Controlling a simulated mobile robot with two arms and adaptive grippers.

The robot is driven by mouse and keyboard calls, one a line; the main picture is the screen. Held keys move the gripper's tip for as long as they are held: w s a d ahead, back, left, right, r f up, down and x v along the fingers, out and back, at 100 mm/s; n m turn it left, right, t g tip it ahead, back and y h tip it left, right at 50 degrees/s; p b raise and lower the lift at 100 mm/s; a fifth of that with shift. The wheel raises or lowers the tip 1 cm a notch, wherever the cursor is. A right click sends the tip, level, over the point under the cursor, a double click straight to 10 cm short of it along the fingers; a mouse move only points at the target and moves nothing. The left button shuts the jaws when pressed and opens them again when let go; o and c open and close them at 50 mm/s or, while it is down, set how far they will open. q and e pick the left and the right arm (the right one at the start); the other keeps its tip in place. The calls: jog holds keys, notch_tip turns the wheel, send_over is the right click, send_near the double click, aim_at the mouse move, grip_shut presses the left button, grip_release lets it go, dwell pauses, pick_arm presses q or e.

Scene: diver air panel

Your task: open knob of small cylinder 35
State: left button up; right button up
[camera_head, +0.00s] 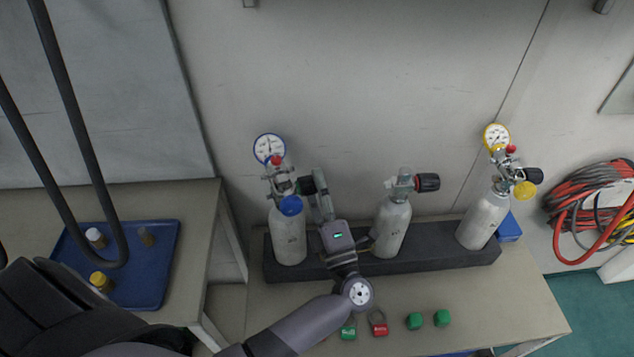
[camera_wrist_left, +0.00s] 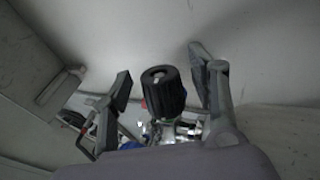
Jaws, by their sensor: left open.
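Three small white cylinders stand in a dark rack (camera_head: 420,262): a left one (camera_head: 289,235), a middle one (camera_head: 391,228) and a right one (camera_head: 483,220). Their number labels are too small to read. The left cylinder carries a blue-rimmed gauge (camera_head: 269,148), a blue cap (camera_head: 291,206) and a black knob (camera_head: 306,185). My left gripper (camera_head: 317,184) is open beside this knob. In the left wrist view, the black ribbed knob (camera_wrist_left: 163,91) sits between the spread fingers of the left gripper (camera_wrist_left: 165,85), with visible gaps on both sides. My right gripper is not in view.
The middle cylinder has a black and red knob (camera_head: 427,182). The right one has a yellow-rimmed gauge (camera_head: 497,137) and yellow cap (camera_head: 525,189). Red and green tags lie on the bench front (camera_head: 480,318). A blue tray (camera_head: 150,285) is at left, hoses (camera_head: 590,210) at right.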

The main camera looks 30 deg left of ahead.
pick_arm(q)
jog(key=v, duration=1.1)
jog(key=shift+d, duration=0.15)
